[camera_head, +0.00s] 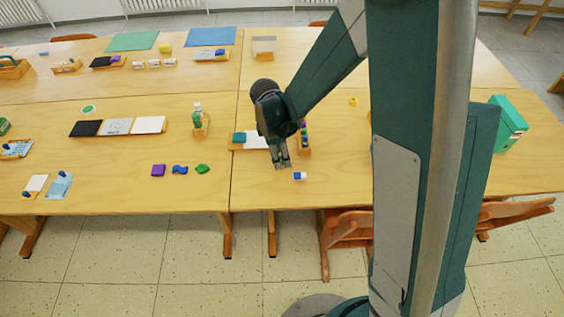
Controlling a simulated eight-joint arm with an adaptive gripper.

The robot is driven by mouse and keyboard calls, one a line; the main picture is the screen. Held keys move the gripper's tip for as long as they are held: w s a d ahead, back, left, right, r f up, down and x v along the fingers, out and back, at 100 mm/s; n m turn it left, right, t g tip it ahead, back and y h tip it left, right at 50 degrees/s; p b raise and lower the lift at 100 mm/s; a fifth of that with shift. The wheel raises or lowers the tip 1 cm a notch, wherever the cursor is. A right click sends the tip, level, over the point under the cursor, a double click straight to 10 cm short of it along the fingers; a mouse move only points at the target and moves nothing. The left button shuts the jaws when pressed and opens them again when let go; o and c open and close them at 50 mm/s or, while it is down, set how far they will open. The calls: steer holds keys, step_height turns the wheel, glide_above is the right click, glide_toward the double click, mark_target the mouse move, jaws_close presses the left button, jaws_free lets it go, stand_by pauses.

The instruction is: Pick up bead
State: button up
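No bead can be made out for certain at this size. A narrow wooden holder (305,150) with several small coloured pieces, perhaps beads, stands just right of my gripper (282,166). A small yellow piece (353,101) lies farther back to the right, too small to identify. My gripper points down over the front part of the table, left of a small blue and white block (300,176). Its fingers are too small to tell whether they are open or shut, and I see nothing clearly held. My arm hides part of the table to the right.
A wooden tray (235,146) with teal and white items lies behind my gripper. A bottle in a wooden stand (200,128) is to the left, with purple, blue and green lumps (180,170) nearer the front. A green box (509,124) stands far right. The front table edge is close.

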steer(key=shift+d+f, duration=0.1)
steer(key=shift+f, duration=0.4)
steer(key=shift+c, duration=0.7)
steer(key=c, duration=0.6)
